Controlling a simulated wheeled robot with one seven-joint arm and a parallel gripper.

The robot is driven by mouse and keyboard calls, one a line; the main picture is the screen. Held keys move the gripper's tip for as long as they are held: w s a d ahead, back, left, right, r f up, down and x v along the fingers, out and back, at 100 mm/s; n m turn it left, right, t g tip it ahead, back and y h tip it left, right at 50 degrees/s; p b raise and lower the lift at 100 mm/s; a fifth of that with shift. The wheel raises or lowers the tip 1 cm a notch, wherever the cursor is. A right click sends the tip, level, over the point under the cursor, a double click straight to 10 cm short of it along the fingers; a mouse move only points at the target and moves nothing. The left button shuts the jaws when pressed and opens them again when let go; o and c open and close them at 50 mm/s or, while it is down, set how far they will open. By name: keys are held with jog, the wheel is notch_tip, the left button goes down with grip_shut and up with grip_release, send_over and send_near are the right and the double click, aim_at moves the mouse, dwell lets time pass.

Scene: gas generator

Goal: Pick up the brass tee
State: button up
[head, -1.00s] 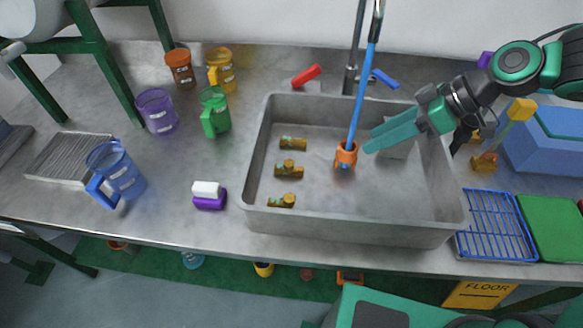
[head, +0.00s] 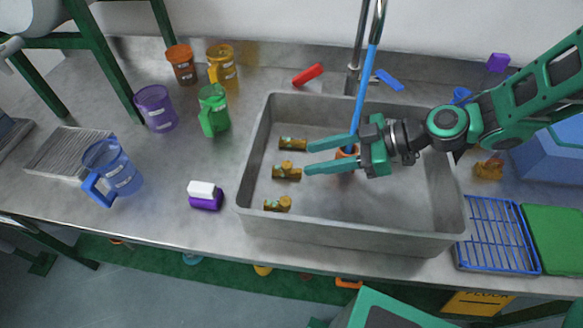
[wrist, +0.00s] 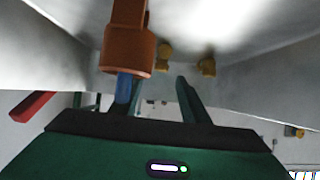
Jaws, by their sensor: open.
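Three brass fittings lie in a row on the floor of the grey sink basin (head: 375,215). The middle one, with a stub at mid-length, looks like the brass tee (head: 286,172). A straight fitting (head: 292,144) lies behind it and one with a stub at its right end (head: 278,204) lies in front. My gripper (head: 307,157) is open and empty, with its fingers pointing left just right of the tee in the head view; their height above it is unclear. The wrist view shows small brass pieces (wrist: 207,65), but which is the tee is unclear.
A blue hose with an orange nozzle (wrist: 128,45) hangs from the tap, close to my gripper and partly hidden by it in the head view. The basin walls surround the fittings. A blue rack (head: 493,235) lies right of the basin, and a purple-and-white block (head: 205,197) left.

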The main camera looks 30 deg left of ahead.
aim_at(289, 164)
jog(key=shift+x, duration=3.2)
jog(key=shift+s+r, duration=0.1)
jog(key=shift+c, duration=0.2)
grip_shut()
